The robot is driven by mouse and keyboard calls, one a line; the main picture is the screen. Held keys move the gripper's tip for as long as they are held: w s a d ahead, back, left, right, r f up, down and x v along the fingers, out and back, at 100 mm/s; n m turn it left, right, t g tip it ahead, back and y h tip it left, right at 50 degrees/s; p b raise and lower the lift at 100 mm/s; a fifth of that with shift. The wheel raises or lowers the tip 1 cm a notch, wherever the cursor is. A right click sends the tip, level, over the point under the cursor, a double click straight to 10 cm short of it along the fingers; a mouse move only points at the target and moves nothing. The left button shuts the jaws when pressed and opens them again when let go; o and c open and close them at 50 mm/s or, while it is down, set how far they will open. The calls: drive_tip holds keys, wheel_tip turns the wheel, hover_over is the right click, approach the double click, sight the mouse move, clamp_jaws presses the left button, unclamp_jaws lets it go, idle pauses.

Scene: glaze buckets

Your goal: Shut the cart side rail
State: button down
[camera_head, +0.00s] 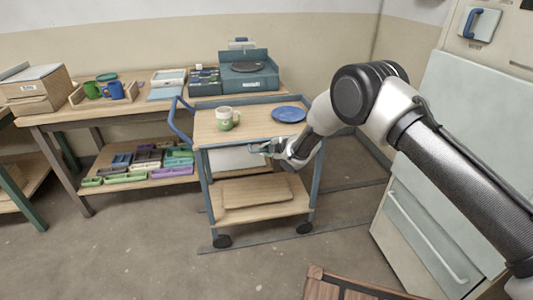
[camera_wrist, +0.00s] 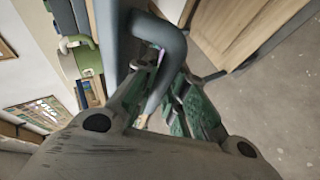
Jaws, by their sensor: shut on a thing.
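The cart (camera_head: 240,110) has a wooden top, a lower shelf and a blue-grey frame. My gripper (camera_head: 268,148) is at the cart's front side, just below the top's front edge. In the wrist view, my gripper (camera_wrist: 165,105) has its green-padded fingers closed around a bent blue-grey tube, which I take for the side rail (camera_wrist: 160,50). The rail's full shape and tilt are hard to make out in the head view. A white panel (camera_head: 232,160) shows under the cart top, partly behind my gripper.
On the cart top stand a green-and-white mug (camera_head: 227,119) and a blue plate (camera_head: 289,114). The cart's looped handle (camera_head: 179,122) juts out at left. A workbench (camera_head: 130,108) is behind, a pale cabinet (camera_head: 440,180) at right. Floor is open at front left.

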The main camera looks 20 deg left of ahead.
drive_tip(key=shift+w+a+r+g+h, duration=0.1)
drive_tip(key=shift+w+r+g+h, duration=0.15)
drive_tip(key=shift+r+g+h, duration=0.45)
drive_tip(key=shift+f+m+g, duration=0.1)
drive_tip(key=shift+m+g, duration=0.2)
drive_tip(key=c, duration=1.7)
unclamp_jaws()
drive_tip(key=shift+a, duration=0.1)
drive_tip(key=shift+f, duration=0.1)
drive_tip(key=v, duration=1.2)
